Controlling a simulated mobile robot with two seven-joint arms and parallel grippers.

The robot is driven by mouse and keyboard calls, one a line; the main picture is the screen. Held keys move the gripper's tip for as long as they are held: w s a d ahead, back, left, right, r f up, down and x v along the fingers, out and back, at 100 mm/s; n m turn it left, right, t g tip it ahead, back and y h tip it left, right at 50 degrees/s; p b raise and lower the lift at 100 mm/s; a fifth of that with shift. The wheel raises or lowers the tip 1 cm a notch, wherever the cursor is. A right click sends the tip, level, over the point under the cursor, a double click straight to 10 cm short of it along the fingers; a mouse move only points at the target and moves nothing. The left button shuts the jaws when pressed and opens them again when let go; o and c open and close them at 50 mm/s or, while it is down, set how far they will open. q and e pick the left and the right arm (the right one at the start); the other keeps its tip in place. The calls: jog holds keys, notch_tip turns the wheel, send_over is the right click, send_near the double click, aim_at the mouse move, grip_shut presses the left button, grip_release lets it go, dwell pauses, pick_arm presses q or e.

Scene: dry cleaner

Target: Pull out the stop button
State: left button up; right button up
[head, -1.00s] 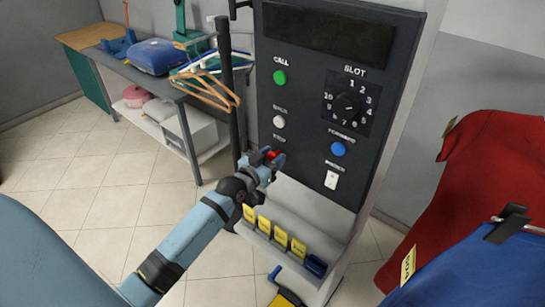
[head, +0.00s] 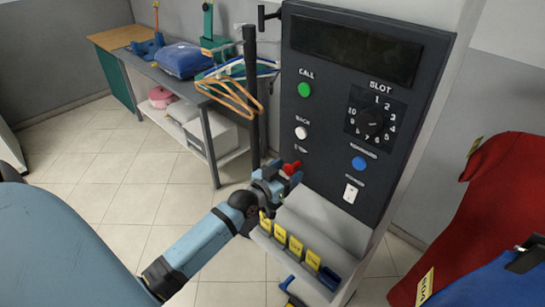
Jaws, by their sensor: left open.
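The red stop button (head: 292,167) shows at the lower left of the dark control panel (head: 325,148), below the white back button. My left gripper (head: 279,178) is at the button, coming from the lower left. Its jaws are open. The button's red cap shows just past the fingertips; I cannot tell whether the fingers touch it. The gripper hides part of the panel's lower left edge. My right gripper is not in view.
The panel also holds a green call button (head: 305,90), a white button (head: 301,133), a blue button (head: 358,163), a slot dial (head: 370,123) and a white switch (head: 350,192). Yellow tags (head: 280,236) stand below. Red clothing (head: 492,205) hangs at right.

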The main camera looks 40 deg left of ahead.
pick_arm(q)
jog(key=s+a+b, duration=0.1)
jog(key=s+b, duration=0.1)
jog(key=s, duration=1.1)
